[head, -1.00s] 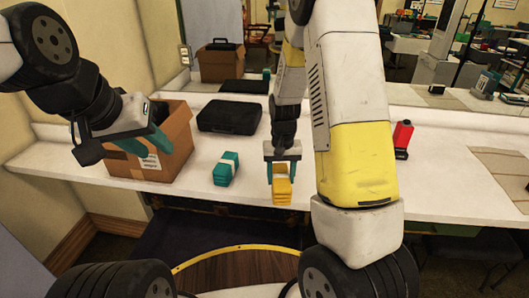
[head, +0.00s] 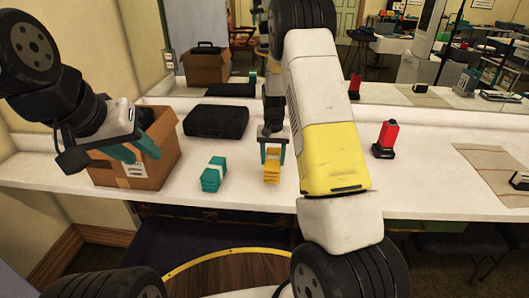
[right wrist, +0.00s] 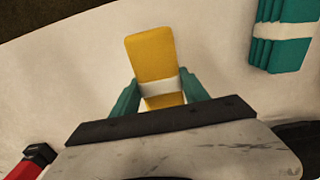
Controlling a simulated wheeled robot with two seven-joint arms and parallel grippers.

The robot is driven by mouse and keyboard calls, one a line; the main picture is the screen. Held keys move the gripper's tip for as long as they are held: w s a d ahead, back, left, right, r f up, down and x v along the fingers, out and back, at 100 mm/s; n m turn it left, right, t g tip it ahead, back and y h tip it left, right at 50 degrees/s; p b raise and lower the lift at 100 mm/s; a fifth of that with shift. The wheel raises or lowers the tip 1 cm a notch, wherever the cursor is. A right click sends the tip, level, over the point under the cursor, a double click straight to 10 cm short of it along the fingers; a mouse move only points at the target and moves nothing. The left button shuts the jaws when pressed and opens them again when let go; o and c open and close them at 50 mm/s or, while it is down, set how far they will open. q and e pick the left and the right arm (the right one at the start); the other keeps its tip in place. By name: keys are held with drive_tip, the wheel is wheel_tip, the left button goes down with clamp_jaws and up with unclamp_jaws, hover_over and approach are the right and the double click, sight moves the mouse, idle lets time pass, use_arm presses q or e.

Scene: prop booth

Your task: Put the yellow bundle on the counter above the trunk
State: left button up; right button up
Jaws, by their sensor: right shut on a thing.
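The yellow bundle (head: 272,172), with a pale band, is between the fingers of my right gripper (head: 273,158), which is shut on it. It also shows in the right wrist view (right wrist: 151,58), over the white counter (head: 245,197). I cannot tell whether its underside touches the counter. A dark, trunk-like form (head: 220,230) shows partly under the counter's front edge; the counter hides its upper part. My left gripper (head: 138,148) is open and empty in front of the cardboard box.
A teal bundle (head: 213,174) lies left of the yellow one. A cardboard box (head: 140,165) and a black case (head: 216,120) stand further left and back. A red device (head: 386,138) stands on the right. A mirror backs the counter, which is bare around the yellow bundle.

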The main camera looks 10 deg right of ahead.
drive_tip(key=shift+w+d+f, duration=0.1)
drive_tip(key=shift+w+d, duration=0.1)
drive_tip(key=shift+w, duration=0.4)
drive_tip(key=shift+w+d, duration=0.2)
drive_tip(key=shift+w, duration=0.35)
drive_tip(key=shift+f, duration=1.75)
drive_tip(key=shift+f, duration=0.1)
drive_tip(key=o, duration=1.6)
